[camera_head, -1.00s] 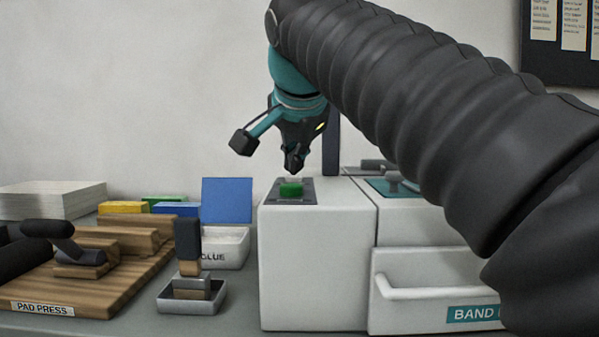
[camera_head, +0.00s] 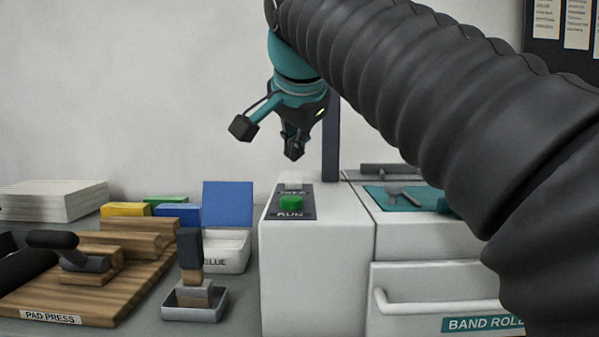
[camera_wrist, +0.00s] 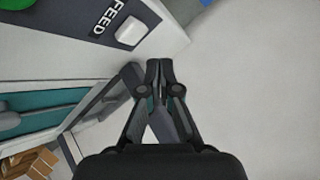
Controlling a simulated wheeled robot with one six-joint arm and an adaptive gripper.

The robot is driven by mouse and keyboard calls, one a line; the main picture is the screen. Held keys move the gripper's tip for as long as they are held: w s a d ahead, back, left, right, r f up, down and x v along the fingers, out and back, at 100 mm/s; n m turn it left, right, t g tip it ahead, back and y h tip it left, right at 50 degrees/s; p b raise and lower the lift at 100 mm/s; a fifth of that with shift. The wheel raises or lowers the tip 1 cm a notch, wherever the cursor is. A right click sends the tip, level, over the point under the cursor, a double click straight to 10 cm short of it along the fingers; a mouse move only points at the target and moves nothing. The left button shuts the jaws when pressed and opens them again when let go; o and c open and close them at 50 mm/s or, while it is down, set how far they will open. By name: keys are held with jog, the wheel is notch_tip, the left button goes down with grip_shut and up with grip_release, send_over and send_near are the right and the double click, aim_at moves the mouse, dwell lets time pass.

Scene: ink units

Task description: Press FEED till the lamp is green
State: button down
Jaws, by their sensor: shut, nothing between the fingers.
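The white machine (camera_head: 315,270) has a dark panel on top. A green button (camera_head: 291,202) marked RUN is at the panel's near end. Behind it is a white button (camera_head: 294,184), and its label is too small to read there. The wrist view shows this white button (camera_wrist: 131,31) beside the word FEED (camera_wrist: 108,16). My gripper (camera_head: 292,155) is shut and empty, above the far end of the panel and apart from it. In the wrist view my gripper's fingertips (camera_wrist: 159,62) are just off the machine's edge, near the white button. I cannot make out a separate lamp.
A dark post (camera_head: 331,140) rises behind the machine, close to my gripper. The band roller (camera_head: 430,290) with a teal top adjoins on the right. A stamp in a grey tray (camera_head: 210,314), a glue box (camera_head: 226,250) and the pad press (camera_head: 75,300) stand left.

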aim_at(295, 182)
jog(key=shift+r+p, duration=1.25)
jog(key=shift+r, duration=0.35)
